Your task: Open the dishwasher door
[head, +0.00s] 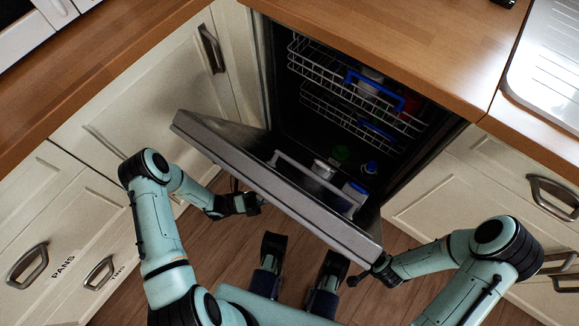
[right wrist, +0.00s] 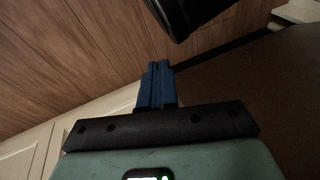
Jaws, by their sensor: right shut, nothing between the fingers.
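The dishwasher door (head: 262,182) is partly open, tilted out from the top with its grey upper edge toward me. The dark dishwasher interior (head: 281,90) shows behind it. My right gripper (head: 358,279) is at the right end of the door, close to its corner; I cannot tell if they touch. In the right wrist view its blue fingers (right wrist: 158,72) are together with nothing between them. My left gripper (head: 248,203) is in front of the door's left half, low down; its fingers are too small and dark to read. The door's front face is mostly hidden.
Inside are wire racks (head: 325,72) with blue parts and several small items low down. Cream cabinets (head: 150,90) with metal handles flank the opening. A wooden counter (head: 400,40) overhangs it.

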